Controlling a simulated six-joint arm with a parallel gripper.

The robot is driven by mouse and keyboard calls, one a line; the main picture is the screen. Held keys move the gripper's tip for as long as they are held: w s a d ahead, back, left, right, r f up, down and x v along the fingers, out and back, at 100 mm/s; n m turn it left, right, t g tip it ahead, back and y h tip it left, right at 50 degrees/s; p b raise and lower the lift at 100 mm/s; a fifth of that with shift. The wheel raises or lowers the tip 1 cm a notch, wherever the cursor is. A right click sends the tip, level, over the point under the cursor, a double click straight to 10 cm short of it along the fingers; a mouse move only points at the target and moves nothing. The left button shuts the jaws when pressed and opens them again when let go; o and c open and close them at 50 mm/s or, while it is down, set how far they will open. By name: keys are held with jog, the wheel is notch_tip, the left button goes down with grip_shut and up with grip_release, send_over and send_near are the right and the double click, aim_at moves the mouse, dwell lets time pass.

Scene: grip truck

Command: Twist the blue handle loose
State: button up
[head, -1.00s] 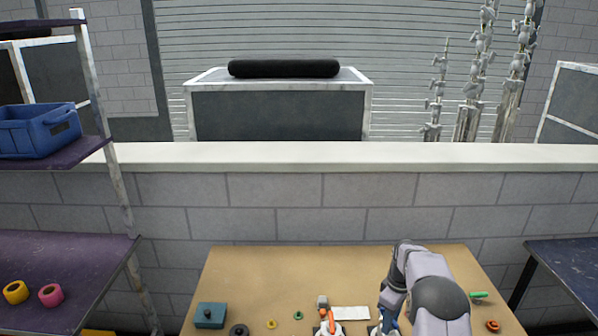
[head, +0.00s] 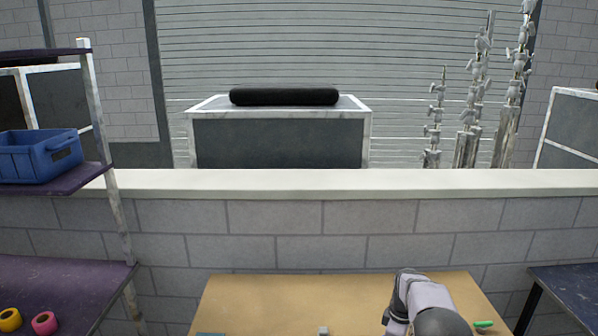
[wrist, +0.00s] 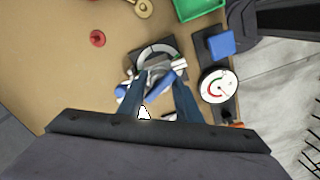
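In the wrist view a metal clamp-like fitting (wrist: 153,64) with blue handle parts sits on a dark base on the tan table. A blue handle (wrist: 162,84) lies diagonally between the two dark blue fingers of my gripper (wrist: 160,80). Another blue piece (wrist: 121,90) shows just left of the left finger. The fingers stand apart, on either side of the handle. I cannot tell whether either finger touches it. In the head view my gripper and the fitting are below the picture's bottom edge.
In the wrist view a round dial gauge (wrist: 217,86) and a blue block (wrist: 220,44) stand close on the right. A green tray (wrist: 196,8) is at the top. A red ring (wrist: 97,38) and brass piece (wrist: 144,8) lie upper left. A purple shelf (head: 60,290) stands left in the head view.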

jog(key=shift+r, duration=0.1)
jog(key=shift+r+p, duration=2.4)
jog(key=shift+r, duration=1.3)
